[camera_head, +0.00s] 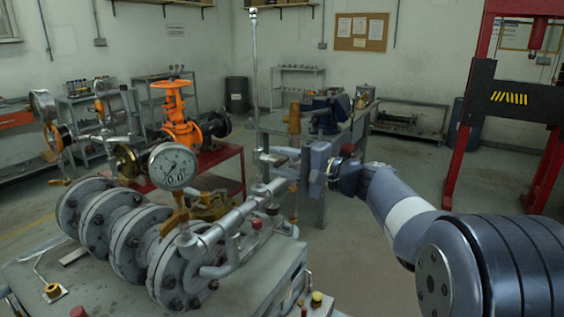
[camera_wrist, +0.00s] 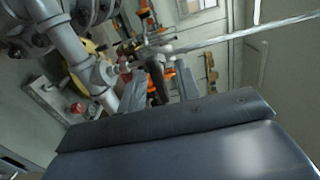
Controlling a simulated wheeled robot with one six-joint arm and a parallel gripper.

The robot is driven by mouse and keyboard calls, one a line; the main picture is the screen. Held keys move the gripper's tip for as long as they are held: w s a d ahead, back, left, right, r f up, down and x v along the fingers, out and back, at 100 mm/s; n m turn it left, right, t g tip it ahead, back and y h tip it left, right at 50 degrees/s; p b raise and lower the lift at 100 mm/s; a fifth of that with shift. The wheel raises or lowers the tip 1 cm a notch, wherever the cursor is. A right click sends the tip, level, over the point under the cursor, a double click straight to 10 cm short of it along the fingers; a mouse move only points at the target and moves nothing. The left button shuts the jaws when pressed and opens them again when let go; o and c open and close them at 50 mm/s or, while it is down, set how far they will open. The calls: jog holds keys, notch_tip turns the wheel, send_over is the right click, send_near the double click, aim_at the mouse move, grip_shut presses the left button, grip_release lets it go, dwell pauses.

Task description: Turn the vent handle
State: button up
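My gripper (camera_head: 284,161) reaches in from the right, beside the end of the grey pipework above the bench. In the wrist view, the two grey fingers (camera_wrist: 160,92) are spread apart. A dark brown bar, which looks like the vent handle (camera_wrist: 156,82), shows between them. A gap shows at its right side; I cannot tell whether the left finger touches it. In the head view, a brownish rod (camera_head: 293,204) hangs just below the gripper, perhaps part of the same handle. My gripper hides most of the handle's middle there.
A pressure gauge (camera_head: 173,166) and large grey flanges (camera_head: 128,243) stand left of my gripper. A thin metal pole (camera_head: 254,75) rises close by. An orange handwheel valve (camera_head: 176,110) stands behind. A red press frame (camera_head: 470,130) is at right; open floor lies between.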

jog(key=b+v, duration=0.1)
jog(key=v, duration=0.9)
jog(key=shift+s+d, duration=0.25)
jog(key=shift+d, duration=0.1)
jog(key=shift+a, duration=0.1)
jog(key=p+x, duration=0.1)
jog(key=x, duration=0.9)
jog(key=shift+w+a, duration=0.3)
jog(key=shift+s+d, duration=0.1)
